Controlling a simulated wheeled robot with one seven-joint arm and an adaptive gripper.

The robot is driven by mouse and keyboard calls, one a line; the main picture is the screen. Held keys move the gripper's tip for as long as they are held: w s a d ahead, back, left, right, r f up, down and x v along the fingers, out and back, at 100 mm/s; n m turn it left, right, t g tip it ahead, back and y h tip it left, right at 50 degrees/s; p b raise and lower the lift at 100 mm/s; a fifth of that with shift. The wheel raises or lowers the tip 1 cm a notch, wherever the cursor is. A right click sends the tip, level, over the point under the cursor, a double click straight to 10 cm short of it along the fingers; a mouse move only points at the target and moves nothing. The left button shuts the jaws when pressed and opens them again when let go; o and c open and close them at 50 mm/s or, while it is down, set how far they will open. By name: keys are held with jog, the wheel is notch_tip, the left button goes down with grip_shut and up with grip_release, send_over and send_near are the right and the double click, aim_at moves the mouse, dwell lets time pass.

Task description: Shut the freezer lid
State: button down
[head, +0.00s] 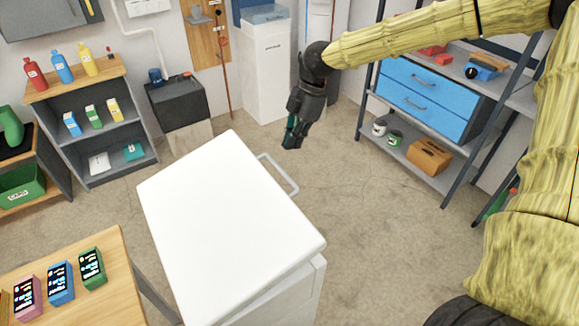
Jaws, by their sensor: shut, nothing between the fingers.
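The white freezer stands in the lower middle of the head view, with its lid (225,225) on top and its body (300,295) showing below at the right front. The lid looks nearly flat, with a narrow wedge-shaped gap between it and the body at the near right corner. A pale bar handle (279,172) sticks out from the lid's far right side. My gripper (291,143) hangs above and beyond the handle, apart from the lid and handle. Its dark fingers point down, are shut and hold nothing.
A wooden table (110,275) with several small boxes stands at the left, close to the freezer. A grey shelf (105,130) with bottles is at the back left. A metal rack with blue drawers (425,95) is at the right. The floor right of the freezer is clear.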

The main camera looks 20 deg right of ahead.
jog(key=d+f+p+x, duration=0.1)
jog(key=p+x, duration=0.3)
jog(key=x, duration=0.8)
jog(key=shift+w+d+f, duration=0.2)
jog(key=shift+d+f, duration=0.1)
jog(key=shift+d, duration=0.4)
jog(key=d+f+b, duration=0.3)
jog(key=f+b, duration=0.1)
jog(key=f, duration=0.7)
jog(key=shift+w, duration=0.15)
jog(key=shift+f, duration=0.1)
